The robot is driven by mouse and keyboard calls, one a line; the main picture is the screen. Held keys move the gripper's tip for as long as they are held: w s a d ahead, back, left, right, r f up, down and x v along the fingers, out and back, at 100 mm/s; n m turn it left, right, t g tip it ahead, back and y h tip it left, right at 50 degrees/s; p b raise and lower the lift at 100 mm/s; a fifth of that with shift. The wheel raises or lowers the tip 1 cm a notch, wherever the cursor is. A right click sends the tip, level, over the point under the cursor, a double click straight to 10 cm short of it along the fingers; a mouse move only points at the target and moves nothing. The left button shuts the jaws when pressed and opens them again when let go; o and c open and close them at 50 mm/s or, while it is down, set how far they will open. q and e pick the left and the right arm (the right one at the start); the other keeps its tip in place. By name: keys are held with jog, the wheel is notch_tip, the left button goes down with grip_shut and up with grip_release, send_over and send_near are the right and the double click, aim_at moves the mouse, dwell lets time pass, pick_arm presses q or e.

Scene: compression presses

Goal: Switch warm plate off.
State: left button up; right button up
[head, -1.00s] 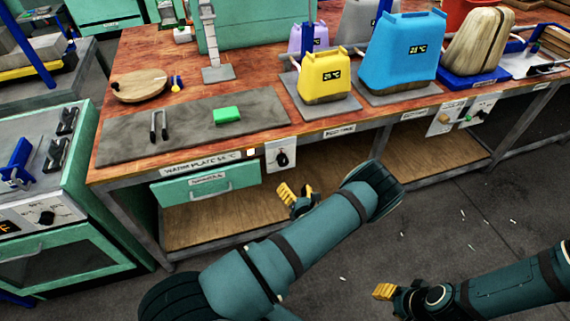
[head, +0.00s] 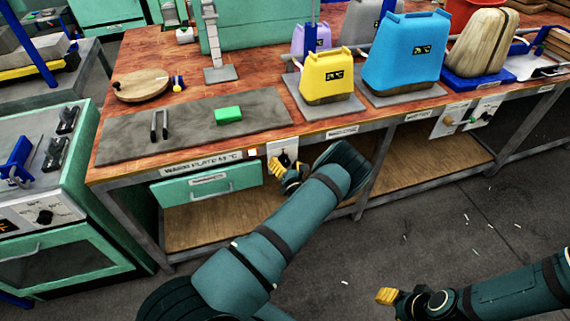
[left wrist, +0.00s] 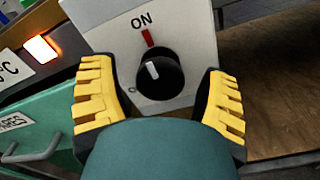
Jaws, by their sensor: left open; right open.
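The warm plate (head: 255,108) is a grey slab on the wooden bench top. Its white control panel (head: 293,151) is on the bench front, partly hidden by my left gripper (head: 281,172). In the left wrist view the black knob (left wrist: 160,76) sits under a red mark and the word ON, its white pointer turned up and slightly left, towards that mark. The indicator light (left wrist: 42,48) glows beside the panel. My left gripper (left wrist: 160,92) is open, its yellow fingers either side of the knob, apparently not touching it. My right gripper (head: 388,296) is low over the floor, open.
A green block (head: 228,115) and a tong-like tool (head: 159,125) lie on the warm plate. A green drawer (head: 206,186) is left of the panel. Yellow (head: 326,75) and blue (head: 405,50) containers stand to the right.

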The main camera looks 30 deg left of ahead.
pick_arm(q)
jog(key=shift+c, duration=0.2)
jog(key=c, duration=1.2)
jog(key=n, duration=0.5)
jog(key=shift+n, duration=0.4)
jog(key=n+p, duration=0.1)
jog(key=n, duration=1.1)
jog(key=shift+n, duration=0.3)
jog(key=n, duration=0.5)
jog(key=shift+w, duration=0.1)
jog(key=shift+r+n, duration=0.1)
jog(key=shift+n, duration=0.2)
